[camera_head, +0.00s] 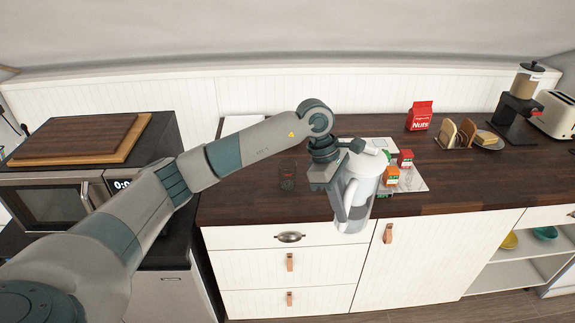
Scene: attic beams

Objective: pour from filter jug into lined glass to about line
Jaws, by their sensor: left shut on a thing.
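The filter jug (359,200) is a clear jug with a white top, in the middle of the head view. My left gripper (346,207) is shut on it from its left side and holds it about upright at the counter's front edge. Part of the jug is hidden behind the gripper. A small see-through glass (288,178), which looks like the lined glass, stands on the dark counter left of the jug, apart from it. Its line and contents are too small to make out. My right gripper is not in view.
Small red and orange cartons (392,176) stand on a pale mat behind and right of the jug. A red nuts bag (420,116), a bread rack (457,134), a coffee maker (517,110) and a toaster (558,115) stand farther right. The counter (245,200) is clear around the glass.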

